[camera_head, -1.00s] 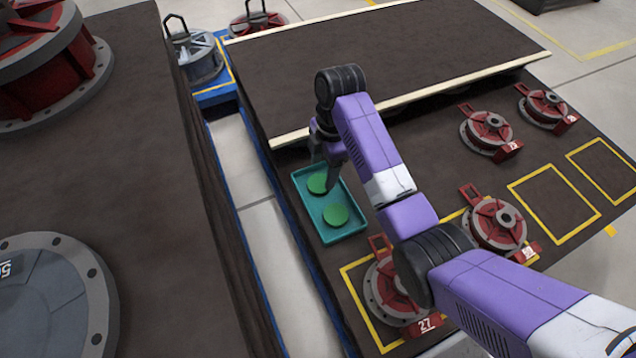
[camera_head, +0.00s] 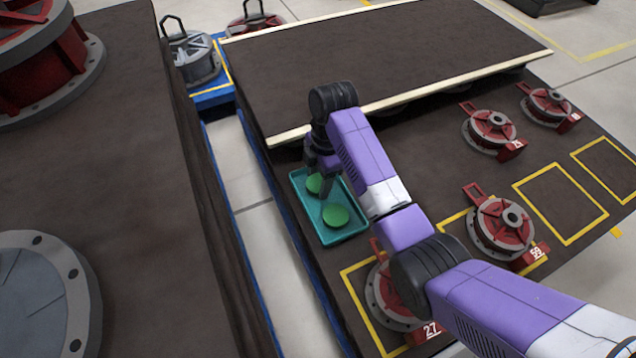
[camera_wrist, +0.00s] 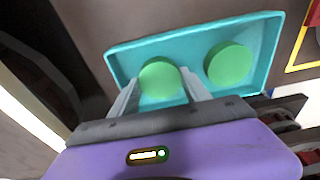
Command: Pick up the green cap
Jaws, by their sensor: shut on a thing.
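Two round green caps lie in a teal tray (camera_head: 351,234). The far green cap (camera_head: 314,184) is partly hidden by my gripper (camera_head: 322,180) in the head view. The near green cap (camera_head: 336,216) lies free in the tray. In the wrist view my gripper (camera_wrist: 158,92) has one finger on each side of the left green cap (camera_wrist: 160,77) and is shut on it. The other green cap (camera_wrist: 229,64) sits to its right, apart from the fingers. I cannot tell whether the held cap is off the tray floor.
A raised dark platform (camera_head: 380,50) with pale edges stands behind the tray. Red flanged parts stand to the right, including one (camera_head: 502,228) beside empty yellow-outlined spaces (camera_head: 561,204). A narrow gap (camera_head: 262,215) runs left of the tray's table.

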